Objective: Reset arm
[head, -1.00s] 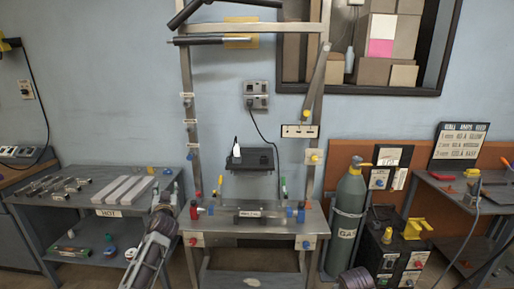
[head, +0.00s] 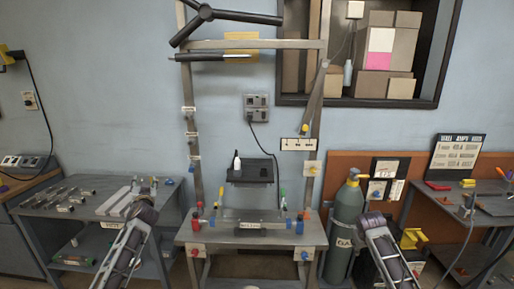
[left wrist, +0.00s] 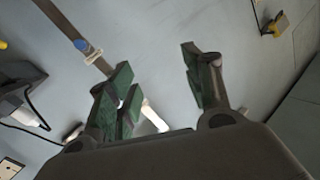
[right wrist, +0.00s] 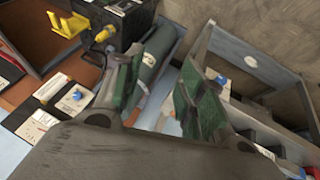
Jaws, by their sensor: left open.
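My left gripper (head: 148,186) is raised in front of the left table in the head view. In the left wrist view its green-padded fingers (left wrist: 155,72) are spread apart with nothing between them. My right arm comes up at the lower right in the head view, in front of the gas cylinder and the dark machine; its fingers are not clear there. In the right wrist view the right gripper (right wrist: 160,80) has its two green-padded fingers apart, and nothing is held between them. A dark tubular frame (head: 205,12) is at the top of the metal stand (head: 250,44).
A centre bench (head: 250,236) carries small coloured parts. The left table (head: 50,210) holds metal tubes and bars. A green gas cylinder (head: 347,222) stands right of the bench. A right table (head: 440,208) stands further right.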

